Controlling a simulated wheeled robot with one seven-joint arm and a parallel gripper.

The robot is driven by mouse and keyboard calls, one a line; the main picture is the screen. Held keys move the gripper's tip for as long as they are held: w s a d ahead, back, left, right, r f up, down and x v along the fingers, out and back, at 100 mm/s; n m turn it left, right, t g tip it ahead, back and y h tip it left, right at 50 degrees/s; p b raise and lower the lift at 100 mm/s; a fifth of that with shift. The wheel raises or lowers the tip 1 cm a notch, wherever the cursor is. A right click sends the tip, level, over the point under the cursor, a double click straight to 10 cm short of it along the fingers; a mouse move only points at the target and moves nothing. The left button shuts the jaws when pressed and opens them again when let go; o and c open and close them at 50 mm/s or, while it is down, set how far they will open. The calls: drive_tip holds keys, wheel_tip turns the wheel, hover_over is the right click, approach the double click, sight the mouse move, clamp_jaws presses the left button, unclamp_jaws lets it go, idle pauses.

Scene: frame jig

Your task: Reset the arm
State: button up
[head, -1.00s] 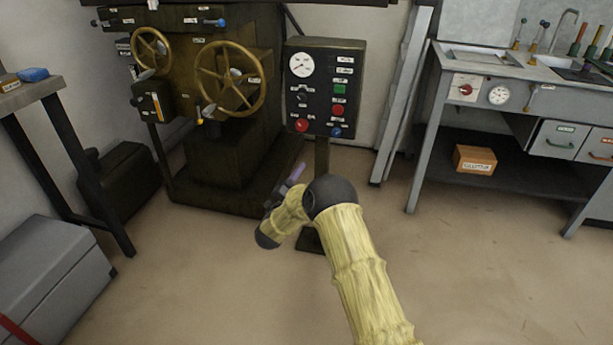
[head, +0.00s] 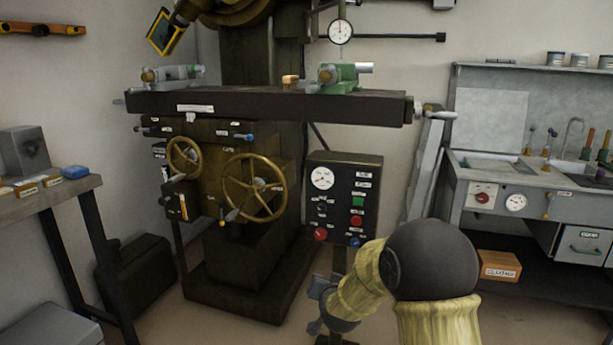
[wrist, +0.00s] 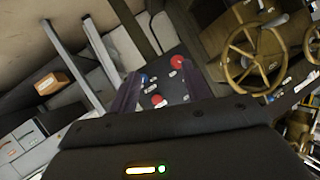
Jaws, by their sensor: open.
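My gripper (head: 322,288) shows in the head view at the lower middle, partly hidden behind my yellow arm with its dark round joint. In the wrist view my gripper (wrist: 158,88) has its two dark purple fingers apart, with nothing between them. Beyond the fingers is the control panel (wrist: 177,92) with red and blue buttons. In the head view the control panel (head: 343,208) stands upright behind and above my gripper. I see no contact between them.
A large dark milling machine (head: 235,255) with brass handwheels stands left of the panel. A sink bench (head: 470,187) is at right, with a cardboard box (head: 499,266) on its lower shelf. A side table (head: 45,195) is at the left edge. Some floor is open in front.

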drive_tip(key=s+d+n+g+p, duration=0.1)
drive_tip(key=s+d+g, duration=0.2)
drive_tip(key=s, duration=0.8)
drive_tip(key=s+d+n+g+p, duration=0.15)
drive_tip(key=s+d+g, duration=0.25)
drive_tip(key=s, duration=0.6)
drive_tip(key=s+d+n+g+p, duration=0.1)
drive_tip(key=s+d+g, duration=0.2)
drive_tip(key=s, duration=0.8)
wheel_tip(320, 180, up, 38)
drive_tip(key=w+p, duration=0.1)
drive_tip(key=p, duration=3.6)
drive_tip(key=shift+a+r+h, duration=0.15)
drive_tip(key=shift+r+h, duration=0.05)
drive_tip(key=shift+h, duration=0.1)
